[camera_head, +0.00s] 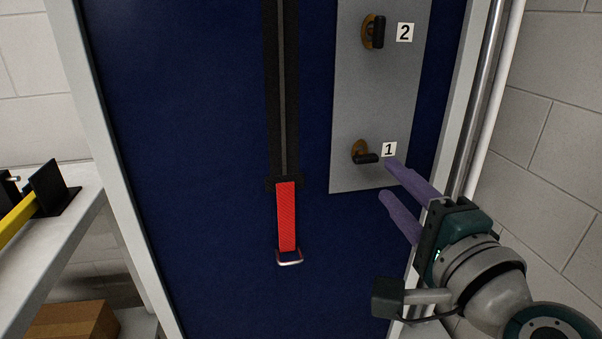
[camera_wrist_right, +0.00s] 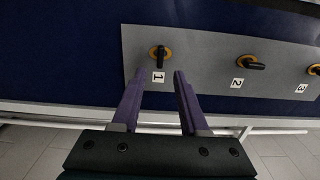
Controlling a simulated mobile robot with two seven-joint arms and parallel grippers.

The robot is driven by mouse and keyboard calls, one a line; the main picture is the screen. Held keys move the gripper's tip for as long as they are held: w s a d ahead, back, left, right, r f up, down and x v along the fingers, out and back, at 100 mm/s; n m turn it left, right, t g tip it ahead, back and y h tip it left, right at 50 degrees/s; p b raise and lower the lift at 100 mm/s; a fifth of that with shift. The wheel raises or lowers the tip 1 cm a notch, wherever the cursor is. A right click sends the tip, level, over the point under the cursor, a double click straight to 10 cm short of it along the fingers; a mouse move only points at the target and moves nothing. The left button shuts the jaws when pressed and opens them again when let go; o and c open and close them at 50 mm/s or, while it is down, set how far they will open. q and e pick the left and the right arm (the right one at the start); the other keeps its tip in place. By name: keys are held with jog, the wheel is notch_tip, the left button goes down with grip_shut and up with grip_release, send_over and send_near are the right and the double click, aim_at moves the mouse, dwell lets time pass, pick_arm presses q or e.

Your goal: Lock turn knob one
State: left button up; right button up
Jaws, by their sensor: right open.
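Turn knob one (camera_head: 364,154) is a black handle on an orange-brown base, mounted on a grey plate (camera_head: 350,100) beside a label "1". Its handle lies about level in the head view, pointing right. It also shows in the right wrist view (camera_wrist_right: 159,57), ahead of and between the fingertips. My right gripper (camera_head: 387,180) has purple fingers, open and empty, just below and right of the knob and apart from it. The fingers also show in the right wrist view (camera_wrist_right: 160,82). My left gripper is not in view.
Turn knob two (camera_head: 375,31) sits higher on the plate, its handle upright. A third knob (camera_wrist_right: 314,70) shows in the right wrist view. A red strap (camera_head: 286,215) with a metal ring hangs on the blue panel (camera_head: 190,150). A shelf stands at left, a pale post at right.

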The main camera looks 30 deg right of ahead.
jog(key=v, duration=0.3)
jog(key=shift+s+a, duration=0.1)
jog(key=shift+s, duration=0.3)
jog(key=s+a+r+n+g+y+p, duration=0.2)
jog(key=a+n+g+y+p, duration=0.15)
jog(key=a+n, duration=0.4)
jog(key=s+a+r+n+g+y+p, duration=0.1)
jog(key=a+r+n+g+y+p, duration=0.1)
jog(key=a+n+y+p, duration=0.45)
jog(key=s+d+r+n+g+h+p, duration=0.2)
jog(key=s+d+n+g+h+p, duration=0.3)
jog(key=s+n+g, duration=0.6)
notch_tip(320, 180, up, 37)
jog(key=s+d+m+t+p, duration=0.1)
jog(key=s+m+t+p, duration=0.1)
jog(key=p, duration=3.4)
jog(key=shift+h, duration=0.4)
